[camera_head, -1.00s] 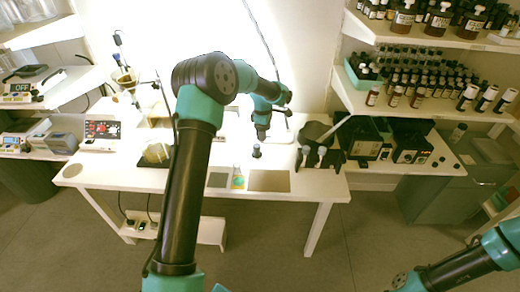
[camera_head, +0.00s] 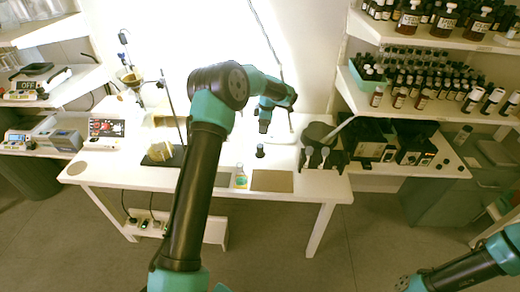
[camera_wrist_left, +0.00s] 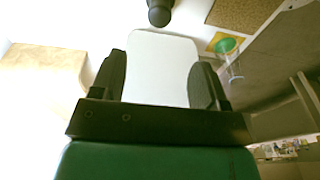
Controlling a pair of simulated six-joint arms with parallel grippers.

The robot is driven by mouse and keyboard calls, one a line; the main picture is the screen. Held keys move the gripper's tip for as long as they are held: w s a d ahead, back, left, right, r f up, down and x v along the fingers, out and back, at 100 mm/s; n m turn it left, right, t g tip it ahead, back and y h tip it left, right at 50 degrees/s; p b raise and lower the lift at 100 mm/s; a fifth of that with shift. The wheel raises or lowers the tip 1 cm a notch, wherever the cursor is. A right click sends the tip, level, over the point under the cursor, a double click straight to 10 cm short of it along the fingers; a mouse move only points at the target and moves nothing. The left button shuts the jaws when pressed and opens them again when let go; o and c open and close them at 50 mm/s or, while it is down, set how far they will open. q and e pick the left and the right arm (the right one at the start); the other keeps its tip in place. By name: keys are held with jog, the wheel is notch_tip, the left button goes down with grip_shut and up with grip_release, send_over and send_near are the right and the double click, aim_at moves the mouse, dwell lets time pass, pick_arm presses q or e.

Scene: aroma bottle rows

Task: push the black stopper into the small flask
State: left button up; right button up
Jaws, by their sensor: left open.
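The black stopper (camera_head: 260,150) stands on the white table, in front of my left gripper in the head view. A dark rounded piece at the top edge of the left wrist view, cut off there, looks like the same stopper (camera_wrist_left: 158,12). My right gripper is out of view.
A brown mat (camera_head: 272,181) lies right of the flask. A dark holder with pale-tipped items (camera_head: 322,158) stands to the right. A stand with a dark base (camera_head: 163,155) is on the left. Part of my right arm shows at lower right.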

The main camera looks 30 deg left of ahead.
aim_at(260, 145)
pick_arm(q)
jog(key=f, duration=0.7)
jog(key=shift+s+a+f, duration=0.2)
jog(key=shift+a+f, duration=0.05)
jog(key=shift+a, duration=0.15)
jog(key=shift+s+a+f, duration=0.1)
jog(key=shift+a+f, duration=0.1)
jog(key=shift+f, duration=1.1)
jog(key=shift+s+a+f, duration=0.1)
jog(key=shift+a+f, duration=0.05)
jog(key=shift+f, duration=1.15)
jog(key=shift+w, duration=0.1)
jog(key=c, duration=1)
jog(key=shift+r, duration=0.1)
